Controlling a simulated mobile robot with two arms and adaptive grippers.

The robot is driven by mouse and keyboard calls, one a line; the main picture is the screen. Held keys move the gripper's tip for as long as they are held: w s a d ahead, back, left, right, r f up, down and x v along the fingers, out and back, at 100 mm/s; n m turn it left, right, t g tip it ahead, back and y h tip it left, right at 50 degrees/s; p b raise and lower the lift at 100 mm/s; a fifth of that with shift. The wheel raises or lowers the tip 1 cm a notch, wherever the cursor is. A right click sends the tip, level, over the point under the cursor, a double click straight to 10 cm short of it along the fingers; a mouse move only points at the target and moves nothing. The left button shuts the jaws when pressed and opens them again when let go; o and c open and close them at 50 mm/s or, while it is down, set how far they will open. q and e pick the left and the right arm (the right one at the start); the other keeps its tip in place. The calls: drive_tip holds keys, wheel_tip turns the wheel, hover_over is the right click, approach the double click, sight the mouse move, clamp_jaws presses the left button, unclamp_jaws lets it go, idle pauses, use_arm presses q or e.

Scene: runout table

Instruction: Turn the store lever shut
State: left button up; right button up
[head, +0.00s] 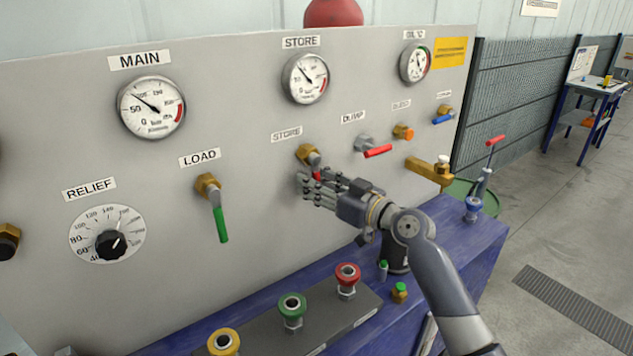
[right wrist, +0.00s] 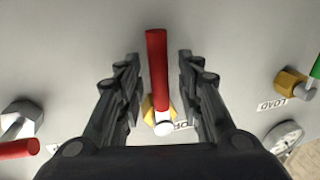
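The store lever has a red handle on a brass valve body (head: 307,153), under the lower STORE label on the grey panel. The handle (head: 316,174) points down, its lower part hidden behind my right gripper (head: 312,188). In the right wrist view the red handle (right wrist: 157,70) runs between the two dark fingers of my right gripper (right wrist: 158,75). The fingers are open, one on each side, with a visible gap to the handle on both sides. My left gripper is not in view.
The green LOAD lever (head: 218,215) hangs down to the left. The red DUMP lever (head: 377,151) is close on the right. Red (head: 347,272), green (head: 292,304) and yellow (head: 223,342) knobs stand below on the blue bench (head: 455,235).

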clamp_jaws()
